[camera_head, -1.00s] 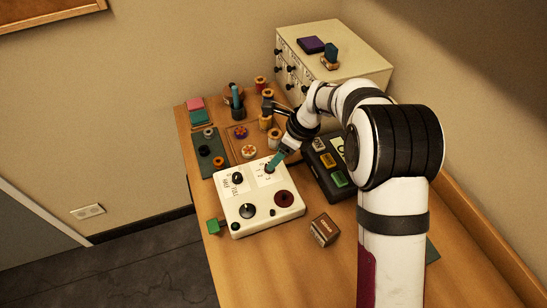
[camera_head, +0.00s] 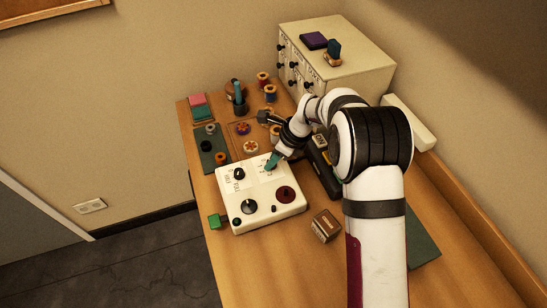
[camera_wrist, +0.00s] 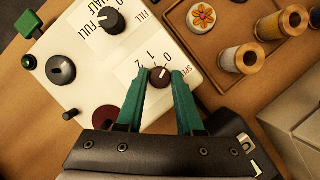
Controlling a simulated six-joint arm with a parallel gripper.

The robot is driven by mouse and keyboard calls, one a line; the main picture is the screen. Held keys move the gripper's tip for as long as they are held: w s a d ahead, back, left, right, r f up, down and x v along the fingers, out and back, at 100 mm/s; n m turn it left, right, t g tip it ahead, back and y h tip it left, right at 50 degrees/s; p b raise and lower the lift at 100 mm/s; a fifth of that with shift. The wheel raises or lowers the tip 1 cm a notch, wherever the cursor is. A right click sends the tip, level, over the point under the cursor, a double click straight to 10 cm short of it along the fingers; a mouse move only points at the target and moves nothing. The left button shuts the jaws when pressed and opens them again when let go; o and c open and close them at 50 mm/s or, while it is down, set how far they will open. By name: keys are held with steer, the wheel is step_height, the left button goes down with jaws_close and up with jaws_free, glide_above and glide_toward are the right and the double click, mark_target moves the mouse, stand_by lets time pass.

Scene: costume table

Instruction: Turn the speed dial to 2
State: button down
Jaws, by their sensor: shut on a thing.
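The white control box (camera_head: 262,205) sits on the table in the head view and fills the upper left of the wrist view (camera_wrist: 75,55). Its small dark speed dial (camera_wrist: 159,76) stands beside the printed 0, 1 and 2. My gripper (camera_head: 270,165) is over the box's far right corner. In the wrist view its teal fingers (camera_wrist: 160,80) stand on both sides of the dial, shut on it. In the head view the fingers hide the dial.
A FULL/HALF knob (camera_wrist: 111,21), a black round knob (camera_head: 248,207) and a dark red button (camera_head: 286,194) share the box. Thread spools (camera_wrist: 237,59) stand beyond the box.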

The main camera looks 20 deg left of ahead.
steer(key=shift+n, duration=0.3)
steer(key=n+g, duration=0.1)
steer(key=n, duration=0.1)
steer(key=shift+w+n, duration=0.15)
steer(key=shift+n, duration=0.25)
steer(key=n+g, duration=0.1)
steer(key=n, duration=0.1)
steer(key=n+h, duration=0.1)
steer(key=n, duration=0.1)
steer(key=shift+w+a+n+g, duration=0.1)
steer(key=shift+n+g, duration=0.2)
steer(key=shift+g, duration=0.1)
steer(key=n+g+h, duration=0.1)
steer(key=n, duration=0.3)
steer(key=shift+a, duration=0.1)
steer(key=shift+f+n+h, duration=0.1)
steer(key=shift+n+h, duration=0.5)
steer(key=shift+n, duration=0.7)
steer(key=shift+g, duration=0.3)
steer(key=c, duration=0.5)
jaws_free()
steer(key=shift+c, duration=0.2)
